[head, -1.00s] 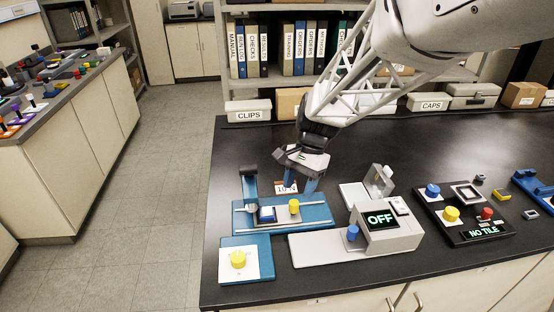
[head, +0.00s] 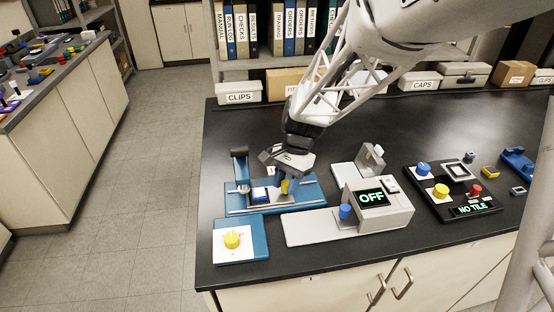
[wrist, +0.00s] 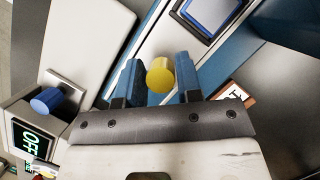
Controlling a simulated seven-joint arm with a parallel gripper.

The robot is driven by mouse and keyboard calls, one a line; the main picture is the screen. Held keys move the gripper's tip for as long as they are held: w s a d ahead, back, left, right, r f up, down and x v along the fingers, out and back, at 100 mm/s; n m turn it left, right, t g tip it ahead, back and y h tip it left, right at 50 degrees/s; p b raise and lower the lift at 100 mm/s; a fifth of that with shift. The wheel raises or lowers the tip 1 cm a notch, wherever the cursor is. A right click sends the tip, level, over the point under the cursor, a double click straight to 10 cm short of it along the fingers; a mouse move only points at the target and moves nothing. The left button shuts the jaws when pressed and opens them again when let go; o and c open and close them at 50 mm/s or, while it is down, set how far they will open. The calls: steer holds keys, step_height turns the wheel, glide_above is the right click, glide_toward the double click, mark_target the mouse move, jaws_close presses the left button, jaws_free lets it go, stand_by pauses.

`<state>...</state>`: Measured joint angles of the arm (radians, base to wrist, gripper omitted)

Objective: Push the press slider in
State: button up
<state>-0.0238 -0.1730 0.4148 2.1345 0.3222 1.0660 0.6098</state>
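The press (head: 239,166) is a blue stand with an upright column at its left end and a long blue base with pale rails. My gripper (head: 283,184) is low over the base, right of the column. In the wrist view, its blue fingers (wrist: 160,78) stand apart on either side of the yellow knob (wrist: 160,75). Whether they touch it is unclear. The gripper partly hides the slider in the head view.
A blue plate with a yellow dial (head: 232,240) lies in front of the press. A grey unit reading OFF (head: 371,198), with a blue knob, stands close on the right. A black NO TILE panel (head: 475,209) is farther right.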

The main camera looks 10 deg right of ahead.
mark_target(267, 199)
jaws_close()
steer(key=shift+a, duration=2.05)
steer(key=shift+o, duration=2.2)
jaws_free()
steer(key=v, duration=0.8)
